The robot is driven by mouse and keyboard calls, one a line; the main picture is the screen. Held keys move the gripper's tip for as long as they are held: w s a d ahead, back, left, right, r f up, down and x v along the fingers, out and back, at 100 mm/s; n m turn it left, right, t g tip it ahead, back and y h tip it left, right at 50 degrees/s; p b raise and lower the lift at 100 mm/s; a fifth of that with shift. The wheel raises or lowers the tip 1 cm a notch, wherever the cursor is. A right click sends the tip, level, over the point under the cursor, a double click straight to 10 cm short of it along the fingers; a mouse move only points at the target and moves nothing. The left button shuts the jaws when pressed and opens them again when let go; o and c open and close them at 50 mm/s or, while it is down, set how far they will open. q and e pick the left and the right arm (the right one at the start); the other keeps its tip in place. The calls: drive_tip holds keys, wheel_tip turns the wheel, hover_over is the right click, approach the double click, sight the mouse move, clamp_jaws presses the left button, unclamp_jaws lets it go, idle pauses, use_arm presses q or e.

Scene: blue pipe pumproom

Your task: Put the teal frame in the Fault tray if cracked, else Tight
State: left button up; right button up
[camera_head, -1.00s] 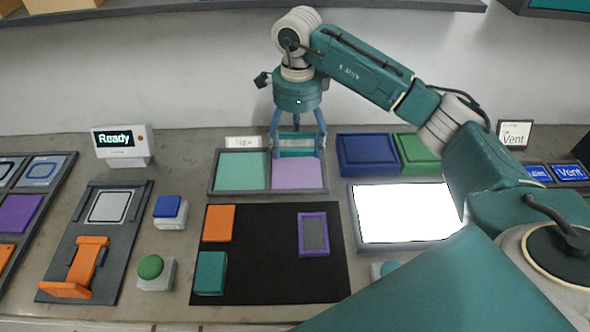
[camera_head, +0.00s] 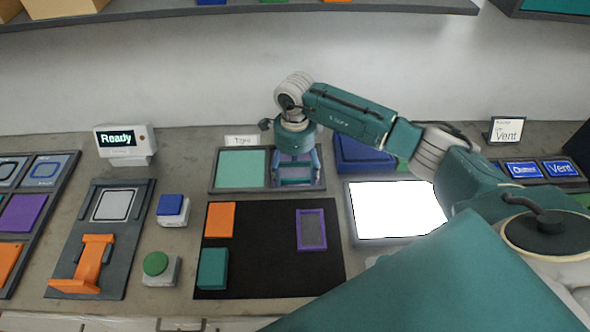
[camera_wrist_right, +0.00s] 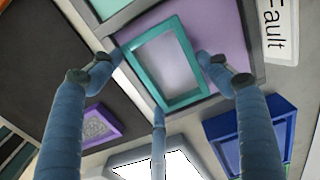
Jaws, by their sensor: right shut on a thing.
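My right gripper (camera_head: 297,170) is shut on the teal frame (camera_wrist_right: 138,83), a rectangular ring with an open middle. It is held at the purple-floored tray compartment (camera_wrist_right: 212,28), whose label reads Fault in the wrist view. I cannot tell whether the frame touches the floor. I see no clear crack on the rim in the wrist view; the picture is too small to be sure. The teal-floored compartment (camera_head: 241,169) on the left has the Tight label (camera_head: 242,141) behind it. In the head view the gripper hides the Fault label. My left gripper is out of view.
A black mat (camera_head: 265,262) in front holds an orange block (camera_head: 220,220), a teal block (camera_head: 212,268) and a purple frame (camera_head: 312,230). A bright white panel (camera_head: 395,212) and a blue box (camera_head: 360,155) lie right of the tray. A display (camera_head: 121,140) reads Ready.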

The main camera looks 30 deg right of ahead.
sight(295, 174)
drive_tip(key=shift+f, duration=0.1)
drive_tip(key=shift+f+b, duration=0.15)
drive_tip(key=shift+b, duration=0.15)
drive_tip(key=o, duration=1.2)
drive_tip(key=shift+r, duration=0.2)
drive_tip(key=shift+r+p, duration=0.25)
drive_tip(key=shift+p, duration=0.15)
drive_tip(key=shift+r+b, duration=2.15)
drive_tip(key=shift+r, duration=3.7)
